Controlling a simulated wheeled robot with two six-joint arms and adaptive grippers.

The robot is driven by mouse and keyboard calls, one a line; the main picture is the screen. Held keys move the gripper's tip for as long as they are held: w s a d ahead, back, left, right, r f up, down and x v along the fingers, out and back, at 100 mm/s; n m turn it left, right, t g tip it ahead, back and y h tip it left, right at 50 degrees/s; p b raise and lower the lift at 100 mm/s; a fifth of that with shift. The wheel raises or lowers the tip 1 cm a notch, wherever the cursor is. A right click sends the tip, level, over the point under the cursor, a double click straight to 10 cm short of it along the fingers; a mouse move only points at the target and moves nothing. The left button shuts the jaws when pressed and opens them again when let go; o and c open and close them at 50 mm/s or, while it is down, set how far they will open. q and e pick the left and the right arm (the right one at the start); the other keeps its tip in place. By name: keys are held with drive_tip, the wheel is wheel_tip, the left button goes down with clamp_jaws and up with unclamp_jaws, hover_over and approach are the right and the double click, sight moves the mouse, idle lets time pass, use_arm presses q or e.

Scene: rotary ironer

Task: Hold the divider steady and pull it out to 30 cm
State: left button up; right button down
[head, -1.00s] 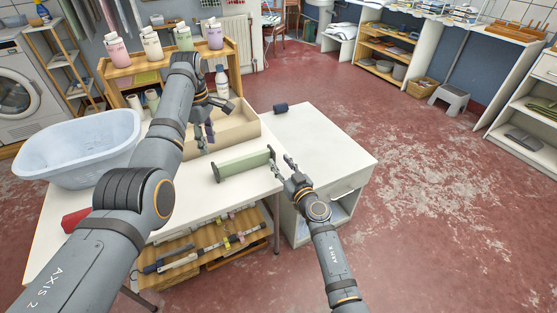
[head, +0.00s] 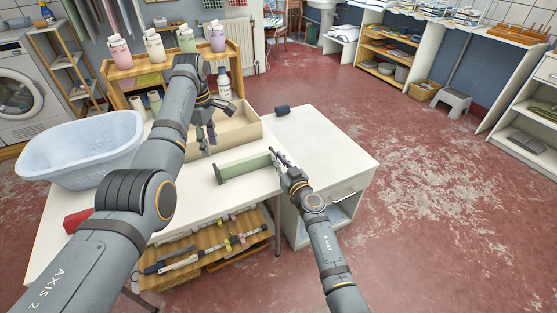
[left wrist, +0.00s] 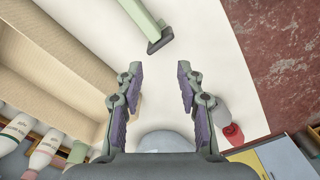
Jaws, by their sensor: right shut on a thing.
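The divider is a green bar (head: 243,167) with dark end plates, lying across the white table in front of the wooden box. My right gripper (head: 277,158) is shut on the divider's right end. My left gripper (head: 208,143) is open and empty above the table, up and left of the divider's left end. In the left wrist view the divider (left wrist: 146,22) shows beyond the two spread fingers (left wrist: 158,85), apart from them, with its dark end plate nearest.
A light wooden box (head: 238,128) stands behind the divider. A pale blue tub (head: 80,155) is on the left of the table. A white cabinet (head: 335,150) adjoins on the right, with a dark roll (head: 283,109) on top. Bottles stand on a rack behind.

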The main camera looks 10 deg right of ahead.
sight(215, 168)
use_arm(q)
drive_tip(key=o, duration=0.4)
drive_tip(key=shift+o, duration=1.4)
drive_tip(key=shift+a+f, duration=0.15)
drive_tip(key=shift+o, duration=0.6)
drive_tip(key=a+n+h, duration=0.1)
drive_tip(key=n, duration=0.1)
drive_tip(key=a+n+h, duration=0.1)
drive_tip(key=n, duration=0.1)
drive_tip(key=a+n+t+h, duration=0.1)
drive_tip(key=n, duration=0.1)
drive_tip(key=shift+s+a+f+h, duration=0.2)
drive_tip(key=shift+s+a+h, duration=0.2)
drive_tip(key=shift+n, duration=0.6)
drive_tip(key=x, duration=1.1)
drive_tip(key=shift+d+f, duration=0.2)
drive_tip(key=shift+d, duration=0.1)
